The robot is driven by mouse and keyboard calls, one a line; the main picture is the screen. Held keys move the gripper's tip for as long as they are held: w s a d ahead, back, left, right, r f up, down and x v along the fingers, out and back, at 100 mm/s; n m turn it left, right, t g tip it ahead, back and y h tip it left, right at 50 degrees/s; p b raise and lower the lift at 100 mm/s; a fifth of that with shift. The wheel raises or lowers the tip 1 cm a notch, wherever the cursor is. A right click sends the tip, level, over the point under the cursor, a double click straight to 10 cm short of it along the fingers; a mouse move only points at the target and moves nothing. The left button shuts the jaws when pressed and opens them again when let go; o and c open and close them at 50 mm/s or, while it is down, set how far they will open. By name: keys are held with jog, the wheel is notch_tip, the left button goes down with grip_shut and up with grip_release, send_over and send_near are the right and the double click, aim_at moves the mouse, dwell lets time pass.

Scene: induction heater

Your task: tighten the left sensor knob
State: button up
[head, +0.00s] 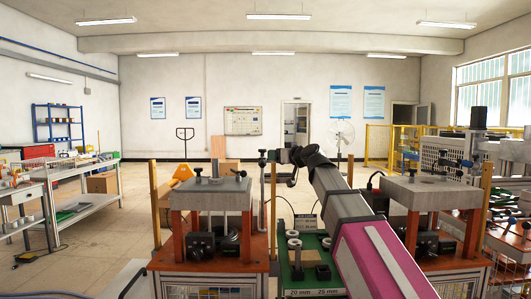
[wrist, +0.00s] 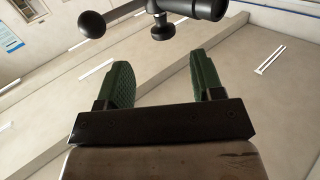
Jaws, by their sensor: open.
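In the wrist view a small dark knob (wrist: 162,30) hangs under a black cylindrical sensor body (wrist: 200,8). A rod joins the body to a black ball (wrist: 92,25) on the left. My gripper (wrist: 160,78) is open, its two green pads spread wide with nothing between them. The knob lies beyond the fingertips, roughly in line with the gap and apart from both pads. In the head view my gripper (head: 283,156) is small and partly hidden by my arm, close to a thin post (head: 262,190) left of centre.
Two press fixtures with grey top plates stand left (head: 210,192) and right (head: 432,192) of my arm. A green plate with cylinders (head: 308,272) lies between them. A wooden upright (head: 273,208) stands near my gripper.

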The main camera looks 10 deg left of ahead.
aim_at(265, 150)
jog(key=w+a+n+g+y, duration=0.1)
jog(key=w+a, duration=0.1)
jog(key=w+a+n+g+y, duration=0.1)
jog(key=w+a, duration=0.1)
jog(key=a, duration=0.1)
jog(key=w+a+n+g, duration=0.1)
jog(key=w+a, duration=0.1)
jog(key=a, duration=0.1)
jog(key=shift+w+r+y, duration=0.1)
jog(key=shift+r+y, duration=0.25)
jog(key=shift+y, duration=0.05)
dwell(0.3)
jog(key=c, duration=0.9)
